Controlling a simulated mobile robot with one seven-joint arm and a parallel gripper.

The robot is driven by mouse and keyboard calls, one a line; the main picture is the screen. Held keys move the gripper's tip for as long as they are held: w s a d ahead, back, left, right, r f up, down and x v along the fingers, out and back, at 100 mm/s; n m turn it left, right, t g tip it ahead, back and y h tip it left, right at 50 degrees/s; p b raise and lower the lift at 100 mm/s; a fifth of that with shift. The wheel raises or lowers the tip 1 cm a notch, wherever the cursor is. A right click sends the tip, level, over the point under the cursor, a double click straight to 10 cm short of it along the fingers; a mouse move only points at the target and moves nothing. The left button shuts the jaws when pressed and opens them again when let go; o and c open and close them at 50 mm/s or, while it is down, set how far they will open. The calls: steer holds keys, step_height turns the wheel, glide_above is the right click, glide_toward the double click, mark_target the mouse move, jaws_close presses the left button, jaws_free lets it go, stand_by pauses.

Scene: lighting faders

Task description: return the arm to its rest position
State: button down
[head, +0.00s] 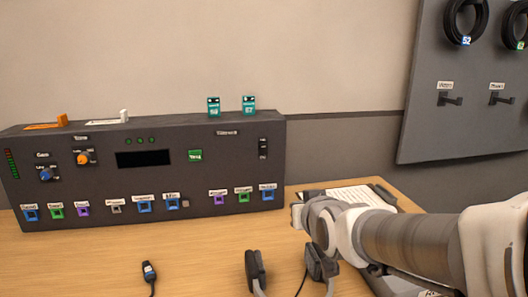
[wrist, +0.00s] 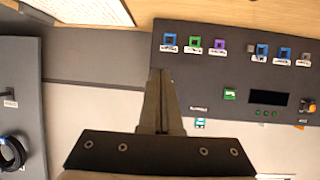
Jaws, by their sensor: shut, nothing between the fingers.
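My arm (head: 405,240) reaches in from the right edge in the head view, low over the right part of the table. Its wrist end is just right of the dark control console (head: 100,190), in front of a clipboard. My gripper (wrist: 160,74) shows in the wrist view with both fingers together and nothing between them. The fingertips overlap the edge of the console (wrist: 210,75) in that view; I cannot tell whether they touch it. In the head view the fingers are not clearly seen.
A headset (head: 256,270) and a small plug with a cable (head: 149,272) lie on the table (head: 80,260). The clipboard (head: 345,195) lies behind my wrist. A grey wall board (head: 450,120) with hooks and coiled cables (head: 463,20) hangs at right.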

steer(key=s+d+f+m+g+h, duration=0.1)
steer(key=s+d+f+g, duration=0.2)
steer(key=s, duration=0.8)
steer(key=s+d+f+m+g+h, duration=0.1)
steer(key=s+d+g, duration=0.3)
steer(key=s, duration=0.7)
step_height(320, 180, up, 23)
steer(key=p, duration=2.3)
steer(key=shift+a, duration=0.3)
steer(key=shift+f, duration=0.1)
